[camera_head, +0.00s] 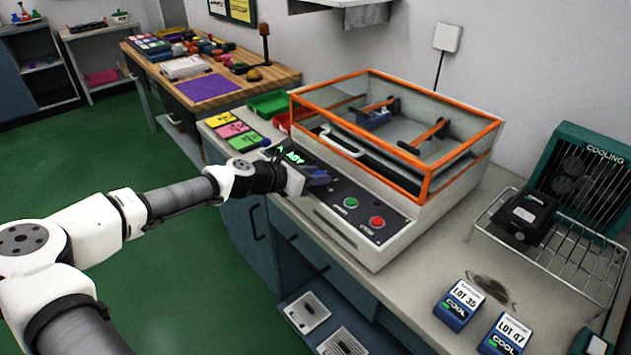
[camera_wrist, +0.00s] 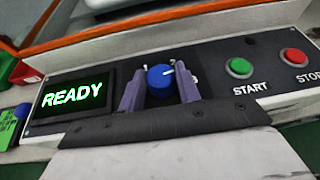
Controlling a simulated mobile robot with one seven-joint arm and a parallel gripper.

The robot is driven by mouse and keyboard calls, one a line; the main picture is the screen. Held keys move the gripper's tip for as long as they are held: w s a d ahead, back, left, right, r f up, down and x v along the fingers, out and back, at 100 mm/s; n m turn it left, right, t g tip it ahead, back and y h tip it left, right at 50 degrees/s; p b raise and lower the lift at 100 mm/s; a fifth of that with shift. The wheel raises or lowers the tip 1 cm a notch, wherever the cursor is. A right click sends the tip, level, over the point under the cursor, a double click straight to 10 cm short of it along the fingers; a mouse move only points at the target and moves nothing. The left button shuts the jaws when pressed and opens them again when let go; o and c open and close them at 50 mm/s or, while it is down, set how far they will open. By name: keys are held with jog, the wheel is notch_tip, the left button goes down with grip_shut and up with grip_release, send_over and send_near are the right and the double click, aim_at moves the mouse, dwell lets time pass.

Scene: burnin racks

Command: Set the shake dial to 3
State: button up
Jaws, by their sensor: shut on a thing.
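The shake dial (camera_wrist: 160,80) is a round blue knob with a white pointer line on the machine's black control panel (camera_wrist: 208,72). In the wrist view its pointer tilts up and to the right. My gripper (camera_wrist: 160,88) has its two purple fingers on either side of the dial, shut on it. In the head view my gripper (camera_head: 312,180) reaches the panel and hides the dial. The shaker machine (camera_head: 400,215) has a clear lid with an orange frame.
A screen (camera_wrist: 72,95) left of the dial reads READY in green. A green START button (camera_wrist: 239,67) and a red STOP button (camera_wrist: 294,57) sit to the right. Blue lot units (camera_head: 459,304) and a wire rack (camera_head: 560,250) stand on the counter at right.

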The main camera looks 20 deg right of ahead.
jog(key=shift+w+m+g+h+b, duration=0.15)
jog(key=shift+m+g+h+b, duration=0.15)
jog(key=shift+m+g+b, duration=0.5)
jog(key=shift+g, duration=0.3)
jog(key=o, duration=1)
jog(key=shift+c, duration=0.2)
jog(key=b+v, duration=0.3)
jog(key=v, duration=1.1)
jog(key=shift+d, duration=0.1)
